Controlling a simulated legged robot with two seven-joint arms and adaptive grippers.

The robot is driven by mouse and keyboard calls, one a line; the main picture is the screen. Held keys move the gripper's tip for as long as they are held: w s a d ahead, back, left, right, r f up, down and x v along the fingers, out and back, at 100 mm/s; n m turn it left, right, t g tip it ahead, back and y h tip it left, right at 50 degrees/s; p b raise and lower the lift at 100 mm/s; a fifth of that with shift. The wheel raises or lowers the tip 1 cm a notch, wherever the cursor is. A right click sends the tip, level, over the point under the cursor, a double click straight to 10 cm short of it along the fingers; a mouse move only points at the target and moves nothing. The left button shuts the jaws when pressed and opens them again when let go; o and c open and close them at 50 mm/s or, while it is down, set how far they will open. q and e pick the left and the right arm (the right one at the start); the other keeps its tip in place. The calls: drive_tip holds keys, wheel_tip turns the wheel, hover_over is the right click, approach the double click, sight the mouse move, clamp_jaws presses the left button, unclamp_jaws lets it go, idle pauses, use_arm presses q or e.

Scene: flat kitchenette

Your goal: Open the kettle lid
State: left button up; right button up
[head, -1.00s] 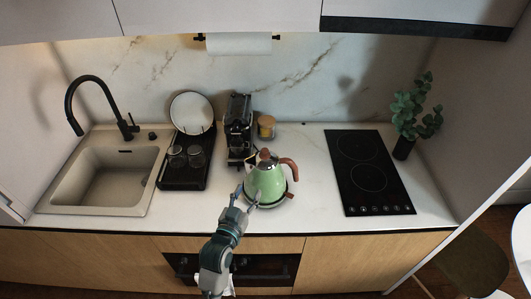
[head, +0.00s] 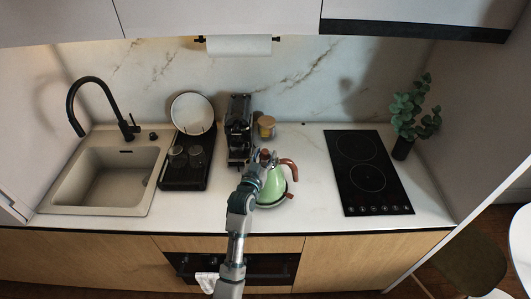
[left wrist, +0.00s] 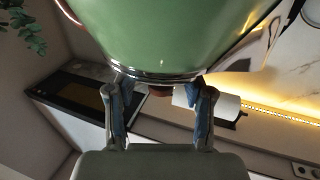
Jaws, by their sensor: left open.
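The green kettle (head: 273,188) with a brown handle (head: 291,170) stands on the counter, left of the cooktop. My left gripper (head: 264,157) is at the top of the kettle, by its lid, and my arm hides the kettle's left side. In the left wrist view the kettle's green body (left wrist: 170,35) fills the top of the picture, seen upside down. A brown lid knob (left wrist: 160,91) shows between the open fingers of my left gripper (left wrist: 160,100). I cannot tell whether the fingers touch the lid. The lid looks shut. My right gripper is not in view.
A coffee machine (head: 238,128) and a jar (head: 267,126) stand behind the kettle. A black dish rack (head: 184,178) and the sink (head: 105,180) are on the left. The black cooktop (head: 367,175) is on the right. The counter between kettle and cooktop is clear.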

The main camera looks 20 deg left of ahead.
use_arm(q)
drive_tip(key=shift+w, duration=0.5)
drive_tip(key=shift+c, duration=0.2)
clamp_jaws()
